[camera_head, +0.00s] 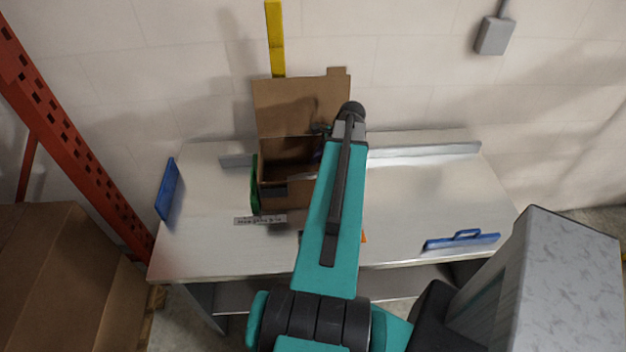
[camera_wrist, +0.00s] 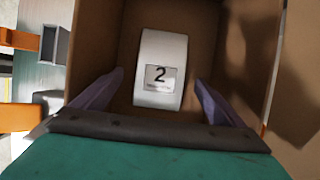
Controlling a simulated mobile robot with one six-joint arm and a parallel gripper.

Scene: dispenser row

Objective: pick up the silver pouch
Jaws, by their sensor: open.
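The silver pouch (camera_wrist: 160,58) shows in the wrist view, a pale silver block shape with a label reading "2". It lies inside an open cardboard box (camera_wrist: 215,40), which stands on the metal table in the head view (camera_head: 330,95). My gripper (camera_wrist: 150,92) is open, its two purple-grey fingers spread to the left and right of the pouch's near end. It holds nothing. Whether the fingers are level with the pouch or above it, I cannot tell. In the head view my arm covers part of the box, and the pouch is hidden.
The metal table (camera_head: 410,190) is mostly bare to the right of the box. A blue-handled tool (camera_head: 462,241) lies at its right front, and a blue panel (camera_head: 167,189) stands at its left edge. A green piece (camera_head: 255,185) stands against the box's left side. Cardboard boxes (camera_head: 60,270) stand at left.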

